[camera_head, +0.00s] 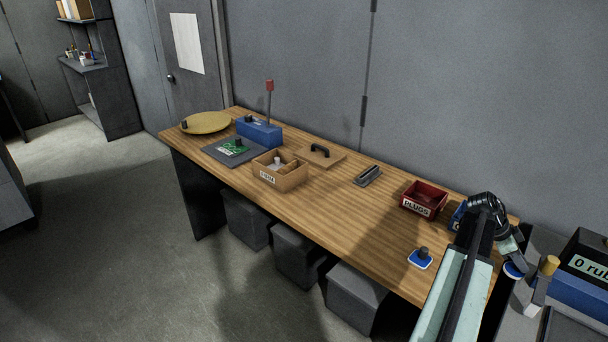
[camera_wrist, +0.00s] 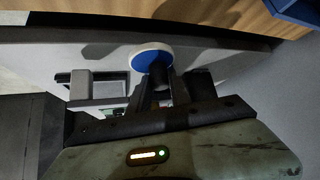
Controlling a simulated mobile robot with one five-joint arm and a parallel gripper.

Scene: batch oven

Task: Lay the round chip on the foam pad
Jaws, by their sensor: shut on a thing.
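The round chip is a blue disc with a white rim, shown at the right in the head view (camera_head: 513,270) and in the wrist view (camera_wrist: 152,60). My gripper (camera_wrist: 161,82) is shut on the dark knob of the round chip, and the disc hangs beyond the fingertips. In the head view, the chip is past the right end of the wooden table, beside a grey surface. A dark grey flat mat (camera_head: 213,152) with a green board on it lies on the table's far left part. I cannot tell whether this mat is the foam pad.
On the wooden table (camera_head: 330,215) stand a blue-and-white square piece (camera_head: 421,260), a red PLUGS box (camera_head: 424,198), a wooden box (camera_head: 280,178), a blue block with a lever (camera_head: 260,132) and a yellow disc (camera_head: 207,122). The middle front is clear. A labelled dark box (camera_head: 585,262) stands right.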

